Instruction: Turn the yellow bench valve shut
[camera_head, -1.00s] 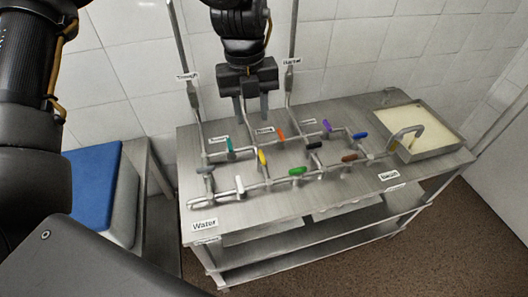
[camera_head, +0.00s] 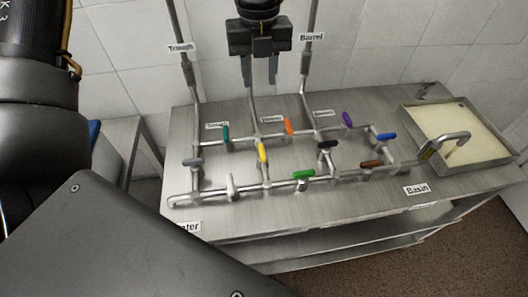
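The yellow bench valve (camera_head: 263,152) is a small yellow lever on a short grey cross pipe in the middle of the steel bench. The lever lies roughly in line with that pipe. My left gripper (camera_head: 259,84) points down at the top middle of the view, above the back of the bench. Its two fingers are apart with nothing between them. It is clear of the yellow lever, which is lower in the picture. My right gripper is not in view.
Other levers stand close by: orange (camera_head: 288,127), teal (camera_head: 226,132), green (camera_head: 304,174), black (camera_head: 328,145) and white (camera_head: 231,183). Upright pipes labelled Trough (camera_head: 181,48) and Barrel (camera_head: 312,37) rise beside my gripper. A basin (camera_head: 408,116) is at the right.

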